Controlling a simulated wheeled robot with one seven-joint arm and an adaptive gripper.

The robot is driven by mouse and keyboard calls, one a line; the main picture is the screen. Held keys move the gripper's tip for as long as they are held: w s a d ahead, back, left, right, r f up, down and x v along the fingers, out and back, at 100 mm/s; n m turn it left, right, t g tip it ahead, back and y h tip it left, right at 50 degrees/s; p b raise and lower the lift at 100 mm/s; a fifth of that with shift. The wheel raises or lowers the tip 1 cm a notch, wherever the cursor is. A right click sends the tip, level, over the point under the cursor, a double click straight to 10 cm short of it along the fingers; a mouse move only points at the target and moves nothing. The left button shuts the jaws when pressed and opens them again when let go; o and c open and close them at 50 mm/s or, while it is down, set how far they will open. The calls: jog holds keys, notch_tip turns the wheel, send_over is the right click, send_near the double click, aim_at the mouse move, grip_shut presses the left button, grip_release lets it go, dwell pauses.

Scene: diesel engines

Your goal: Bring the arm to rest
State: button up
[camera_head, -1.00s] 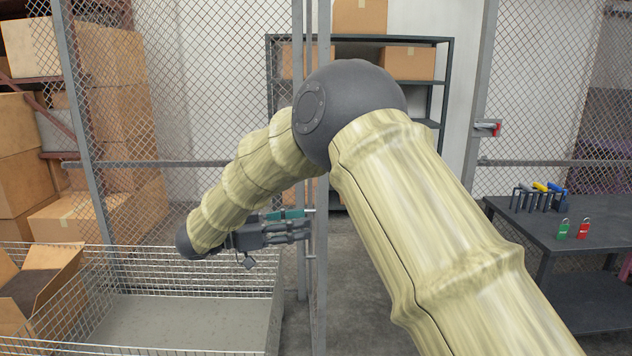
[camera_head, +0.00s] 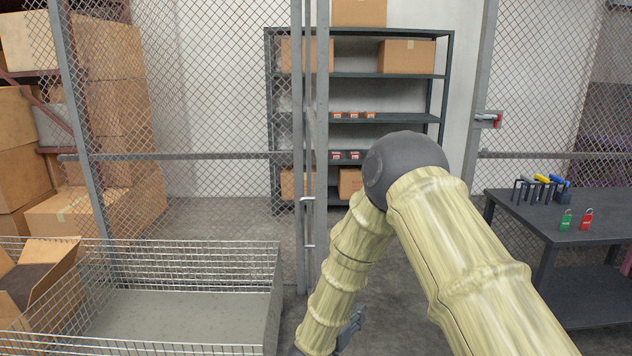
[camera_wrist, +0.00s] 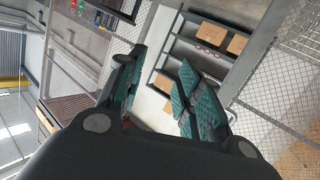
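My arm reaches forward from the lower right in the head view and bends down at a dark elbow ball. My gripper (camera_head: 352,328) hangs low near the bottom edge, mostly hidden behind my forearm. In the wrist view my gripper (camera_wrist: 160,90) shows two fingers with teal pads standing apart. Nothing is visible between them.
A wire-sided bin (camera_head: 180,300) with an open carton stands at left. A mesh fence post (camera_head: 322,200) stands just left of my arm. A dark bench (camera_head: 585,220) with a green padlock (camera_head: 566,221) and a red padlock (camera_head: 587,220) is at right. A shelf (camera_head: 385,75) stands behind.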

jog(key=s+d+f+n+g+y+b, duration=0.2)
jog(key=s+d+f+g+y, duration=0.15)
jog(key=s+f, duration=0.85)
jog(key=s+d+f+n+g+y+b, duration=0.1)
jog(key=s+d+f+n+g+y, duration=0.3)
jog(key=s+f, duration=0.8)
jog(key=s+d+f+g, duration=0.1)
jog(key=s+f, duration=0.1)
jog(key=s, duration=0.6)
jog(key=s+d+f+m+g+b, duration=0.1)
jog(key=s+d+f+g, duration=0.1)
jog(key=s, duration=0.7)
jog(key=s+d+f+g+y+b, duration=0.1)
jog(key=s+f, duration=0.3)
jog(key=s, duration=0.4)
jog(key=shift+s+d+g, duration=0.25)
jog(key=shift+d+g, duration=0.4)
jog(key=shift+g, duration=0.1)
